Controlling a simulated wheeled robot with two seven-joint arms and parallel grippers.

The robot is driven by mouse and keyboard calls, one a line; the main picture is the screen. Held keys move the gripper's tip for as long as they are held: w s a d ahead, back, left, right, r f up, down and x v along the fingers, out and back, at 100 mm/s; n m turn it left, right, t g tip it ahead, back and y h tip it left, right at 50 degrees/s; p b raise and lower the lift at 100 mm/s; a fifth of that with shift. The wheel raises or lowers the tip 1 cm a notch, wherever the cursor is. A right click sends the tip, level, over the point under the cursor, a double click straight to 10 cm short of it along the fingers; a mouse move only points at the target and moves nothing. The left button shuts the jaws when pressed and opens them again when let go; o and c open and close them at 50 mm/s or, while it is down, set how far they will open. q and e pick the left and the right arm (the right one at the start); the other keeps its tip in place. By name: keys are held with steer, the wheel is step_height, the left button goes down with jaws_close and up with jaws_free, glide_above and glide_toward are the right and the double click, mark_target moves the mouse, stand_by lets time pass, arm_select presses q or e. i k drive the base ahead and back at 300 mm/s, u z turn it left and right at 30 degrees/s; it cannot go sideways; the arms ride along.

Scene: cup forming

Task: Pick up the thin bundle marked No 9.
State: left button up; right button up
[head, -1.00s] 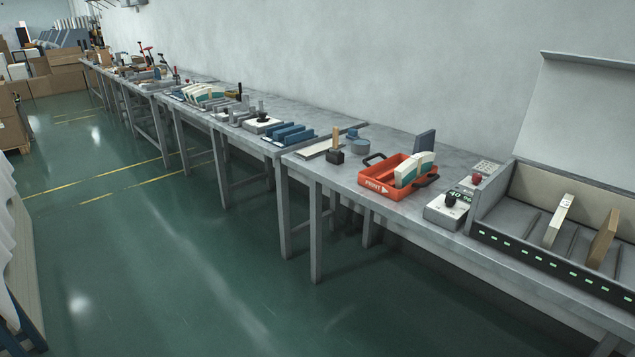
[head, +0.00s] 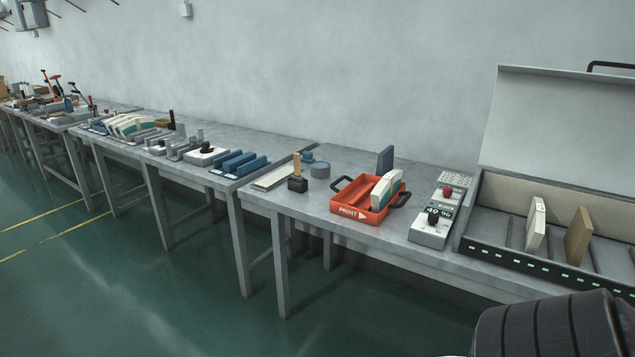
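A thin, pale bundle (head: 537,224) stands on edge in the open grey box (head: 499,220) at the right. Its small marking is too small to read. A brown bundle or board (head: 578,237) stands upright to its right in the same box. Pale and green bundles (head: 386,187) stand in the red tray (head: 353,209) marked PRINT; I cannot read any number on them. I cannot tell which bundle bears No 9. Neither of my grippers is in view.
Blue blocks (head: 238,164) lie on the further table. Green floor lies clear in front.

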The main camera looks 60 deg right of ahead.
mark_target(388, 188)
steer(key=z, duration=0.2)
steer(key=i, duration=1.7)
steer(key=z, duration=0.95)
